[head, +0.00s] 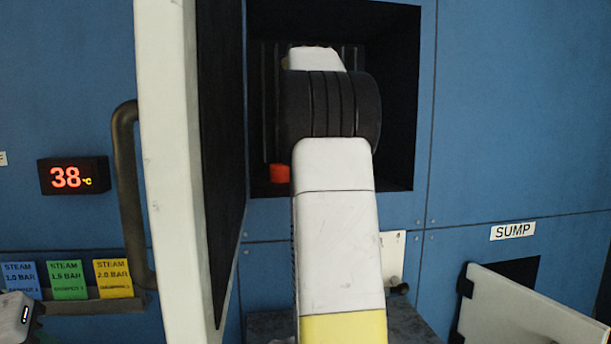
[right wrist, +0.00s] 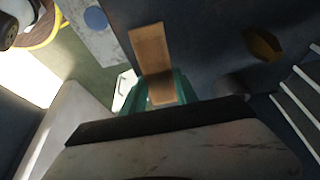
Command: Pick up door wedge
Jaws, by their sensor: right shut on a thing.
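The door wedge (right wrist: 152,52) is a tan, wood-coloured block in the right wrist view. My right gripper (right wrist: 152,97) has green fingers on both sides of the wedge's near end and is shut on it. The rest of the wedge sticks out past the fingertips. The near edge of the gripper body hides part of the fingers. In the head view one of my arms rises up the middle in front of a dark wall opening. No gripper fingers and no wedge show there. My left gripper does not show.
A blue wall holds the dark opening (head: 396,120), with a thick pale door (head: 168,180) standing open on its left. A small orange-red thing (head: 280,173) is at the opening's lower left. A pale flap (head: 520,310) hangs open below the SUMP label (head: 513,231).

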